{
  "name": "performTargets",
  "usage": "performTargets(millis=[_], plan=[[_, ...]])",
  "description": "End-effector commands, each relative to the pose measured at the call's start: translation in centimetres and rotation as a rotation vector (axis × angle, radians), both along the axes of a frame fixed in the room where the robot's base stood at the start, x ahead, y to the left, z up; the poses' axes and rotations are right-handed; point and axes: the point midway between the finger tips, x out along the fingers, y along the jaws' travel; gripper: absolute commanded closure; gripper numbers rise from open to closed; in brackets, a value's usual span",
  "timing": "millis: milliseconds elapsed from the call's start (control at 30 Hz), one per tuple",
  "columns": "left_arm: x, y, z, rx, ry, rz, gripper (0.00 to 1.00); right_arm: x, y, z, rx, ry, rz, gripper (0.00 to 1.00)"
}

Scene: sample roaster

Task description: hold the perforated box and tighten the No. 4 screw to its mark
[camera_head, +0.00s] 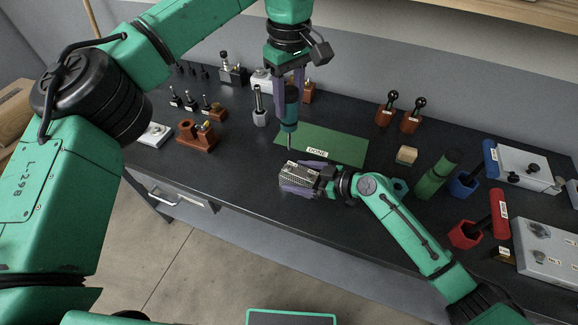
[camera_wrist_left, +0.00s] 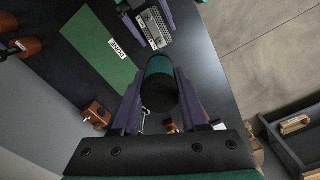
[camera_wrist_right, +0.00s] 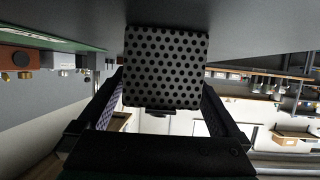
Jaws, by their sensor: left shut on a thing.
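My left gripper (camera_head: 289,95) is shut on a screwdriver with a dark green handle (camera_head: 290,112). Its shaft points down, and its tip appears just above the box's far edge; contact cannot be told. The handle fills the middle of the left wrist view (camera_wrist_left: 159,85). The perforated box (camera_head: 300,174) is a grey metal block with rows of holes and a small white label. It sits between the fingers of my right gripper (camera_head: 306,173), near the bench's front edge. The right wrist view shows its perforated face (camera_wrist_right: 166,68). The No. 4 screw and its mark cannot be made out.
A green mat (camera_head: 340,146) labelled DONE lies behind the box. Brown holders (camera_head: 197,136) and small tools stand at the left. A green cylinder (camera_head: 437,175), blue and red holders (camera_head: 465,235) and grey panels (camera_head: 548,250) crowd the right. A drawer (camera_head: 170,190) stands below the bench.

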Motion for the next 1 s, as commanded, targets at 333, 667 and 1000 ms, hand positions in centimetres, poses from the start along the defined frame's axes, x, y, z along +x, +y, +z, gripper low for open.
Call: performTargets(millis=[333, 667, 1000], plan=[[0.0, 0.0, 0.0, -0.001, -0.001, 0.000, 1.00, -1.9, -4.6, 1.8, -0.006, 0.002, -0.002, 0.00], [0.0, 0.0, 0.0, -0.001, -0.001, 0.000, 1.00, -4.3, -10.0, 4.5, -0.002, 0.001, 0.000, 0.00], [0.0, 0.0, 0.0, -0.001, -0.001, 0.000, 1.00, -4.4, -10.2, 4.6, 0.001, 0.001, 0.001, 0.00]])
